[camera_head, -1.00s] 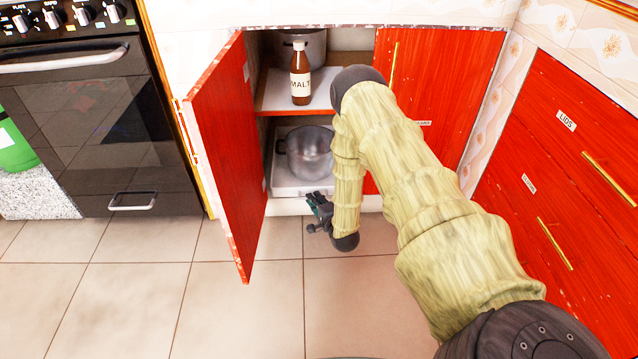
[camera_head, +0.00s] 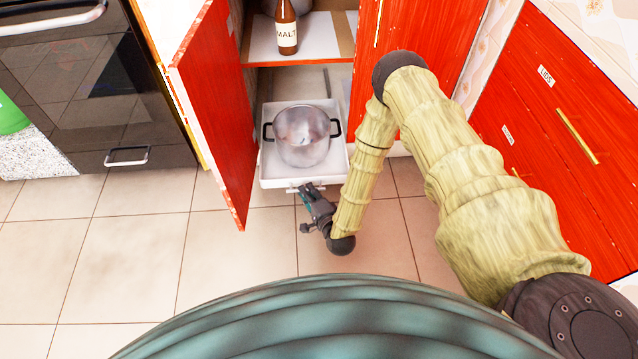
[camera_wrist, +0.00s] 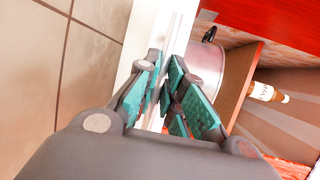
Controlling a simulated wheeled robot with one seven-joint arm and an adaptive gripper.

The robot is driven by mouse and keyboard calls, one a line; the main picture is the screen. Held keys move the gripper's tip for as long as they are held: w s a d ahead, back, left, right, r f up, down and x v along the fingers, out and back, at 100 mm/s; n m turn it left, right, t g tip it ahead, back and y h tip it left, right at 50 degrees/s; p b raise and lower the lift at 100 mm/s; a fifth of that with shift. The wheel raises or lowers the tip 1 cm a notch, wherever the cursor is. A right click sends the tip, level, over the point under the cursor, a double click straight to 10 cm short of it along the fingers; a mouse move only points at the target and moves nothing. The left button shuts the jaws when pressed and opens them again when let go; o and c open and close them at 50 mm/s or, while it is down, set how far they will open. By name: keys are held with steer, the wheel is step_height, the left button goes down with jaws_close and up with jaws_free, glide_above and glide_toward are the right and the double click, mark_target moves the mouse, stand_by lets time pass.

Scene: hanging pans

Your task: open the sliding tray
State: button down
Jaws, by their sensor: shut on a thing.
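The white sliding tray (camera_head: 271,171) sits low in the cabinet and is pulled out past the cabinet front. A metal pot (camera_head: 302,140) with dark handles stands on it. My gripper (camera_head: 307,190) is at the tray's front edge and shut on it; whether on a handle or the rim is hard to tell. In the wrist view the teal finger pads (camera_wrist: 165,85) close around the white tray front (camera_wrist: 140,45), with the pot (camera_wrist: 207,65) just behind.
The left red door (camera_head: 215,110) stands open beside the tray. A brown MALT bottle (camera_head: 286,28) stands on the shelf (camera_head: 262,45) above. Red drawers (camera_head: 540,90) are at the right, a black oven (camera_head: 80,90) at the left. The tiled floor (camera_head: 130,250) in front is clear.

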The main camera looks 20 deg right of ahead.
steer(key=shift+s, duration=0.1)
stand_by(0.3)
steer(key=c, duration=1.5)
jaws_free()
steer(key=v, duration=1.2)
steer(key=shift+a+r, duration=0.1)
